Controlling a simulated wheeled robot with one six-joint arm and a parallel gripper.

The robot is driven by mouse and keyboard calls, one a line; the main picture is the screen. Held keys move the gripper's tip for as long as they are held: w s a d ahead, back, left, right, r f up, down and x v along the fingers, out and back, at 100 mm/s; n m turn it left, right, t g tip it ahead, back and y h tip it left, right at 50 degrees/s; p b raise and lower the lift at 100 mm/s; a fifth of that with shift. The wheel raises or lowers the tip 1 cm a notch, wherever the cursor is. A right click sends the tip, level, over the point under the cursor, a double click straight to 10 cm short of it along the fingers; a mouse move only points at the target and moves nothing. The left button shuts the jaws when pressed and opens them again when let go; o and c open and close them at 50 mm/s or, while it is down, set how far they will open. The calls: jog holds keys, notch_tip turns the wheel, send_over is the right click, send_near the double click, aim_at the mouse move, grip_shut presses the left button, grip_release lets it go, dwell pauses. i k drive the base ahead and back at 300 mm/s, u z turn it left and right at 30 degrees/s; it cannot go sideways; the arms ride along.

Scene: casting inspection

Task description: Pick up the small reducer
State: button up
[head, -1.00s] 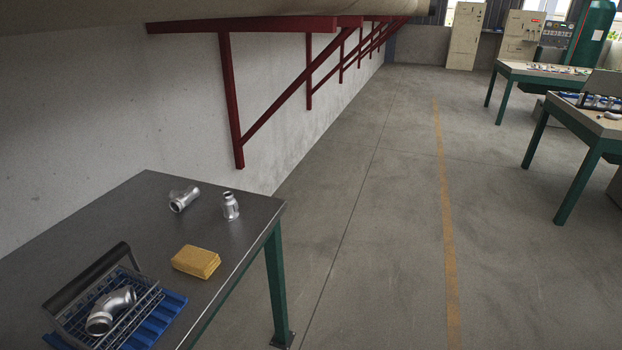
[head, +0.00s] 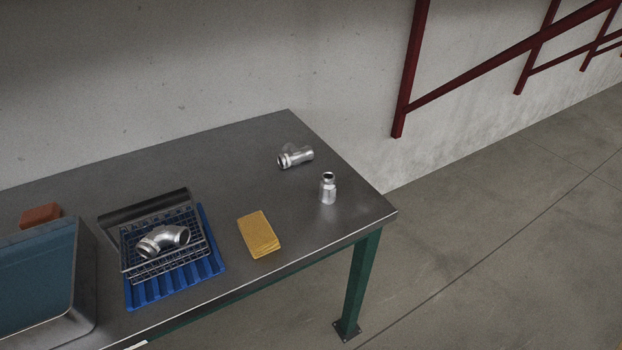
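The small reducer (head: 328,189) is a shiny metal fitting with a narrower upper neck. It stands upright near the right end of the dark metal table (head: 225,185). A metal tee fitting (head: 295,156) lies on its side behind it and to its left, apart from it. A metal elbow (head: 163,241) rests in a wire basket (head: 196,262) at the table's left part. My gripper is not in view.
The basket sits on a blue ribbed mat (head: 138,298). A yellow sponge (head: 258,234) lies between basket and reducer. A blue-grey bin (head: 40,290) and a reddish-brown block (head: 40,214) are at far left. A wall and red brackets (head: 404,80) are behind. Floor at right is clear.

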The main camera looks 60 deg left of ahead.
aim_at(328, 196)
jog(key=u, duration=0.9)
jog(key=i, duration=1)
jog(key=u, duration=0.85)
